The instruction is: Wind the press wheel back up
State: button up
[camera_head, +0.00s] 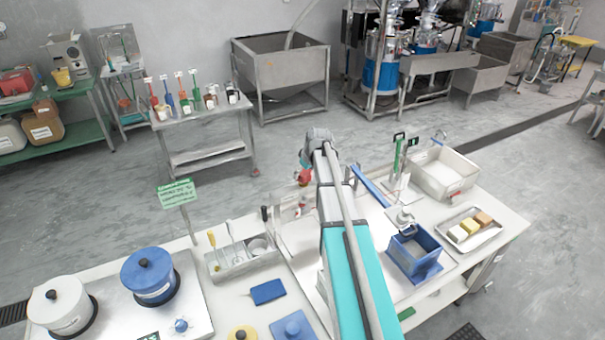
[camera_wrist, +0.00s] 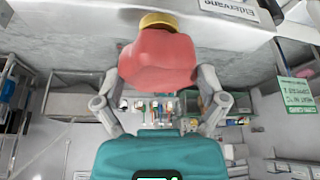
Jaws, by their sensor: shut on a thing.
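My gripper (camera_wrist: 160,84) is closed around a red, faceted knob-like part (camera_wrist: 157,58), with one grey finger on each side of it. A brass-coloured round end (camera_wrist: 158,21) shows beyond the red part, close to a grey-white surface. I take the red part to be the press wheel, but its full shape is hidden. In the head view the red part (camera_head: 304,177) shows at the left of my gripper, above the bench's far edge. My arm hides much of what stands behind it.
A blue box (camera_head: 428,262) sits on the bench right of my arm, beneath a metal fitting and near a long blue bar (camera_head: 370,186). A metal tray (camera_head: 487,240) holds several blocks. Two lidded pots (camera_head: 150,287) stand at left.

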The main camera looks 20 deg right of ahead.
jog(key=shift+w+r+n+y, duration=0.15)
jog(key=shift+n+y, duration=0.35)
jog(key=shift+n, duration=0.9)
jog(key=o, duration=0.8)
